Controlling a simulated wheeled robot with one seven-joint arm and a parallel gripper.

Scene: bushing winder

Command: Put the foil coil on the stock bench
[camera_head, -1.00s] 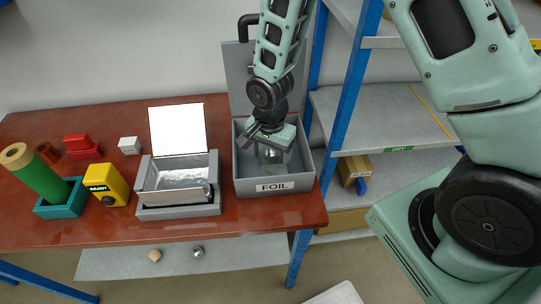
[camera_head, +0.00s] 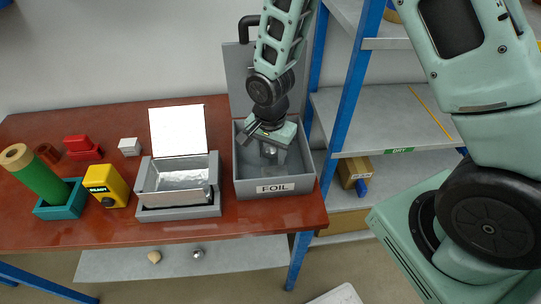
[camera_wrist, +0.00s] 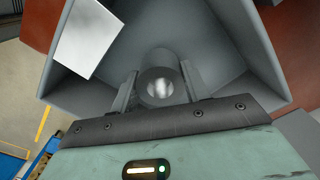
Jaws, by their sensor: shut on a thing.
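The foil coil (camera_wrist: 160,86) is a grey metallic hollow cylinder inside the grey bin labelled FOIL (camera_head: 275,187). My gripper (camera_wrist: 158,88) is shut on it, with a finger on either side; I look nearly down its bore. In the head view my gripper (camera_head: 270,148) reaches down into the open bin, and the coil is mostly hidden beneath it. The bin stands at the right end of a red-brown bench (camera_head: 230,225). No sign in view names the stock bench.
A blue-framed shelf rack (camera_head: 345,105) stands right. Bench front is clear.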

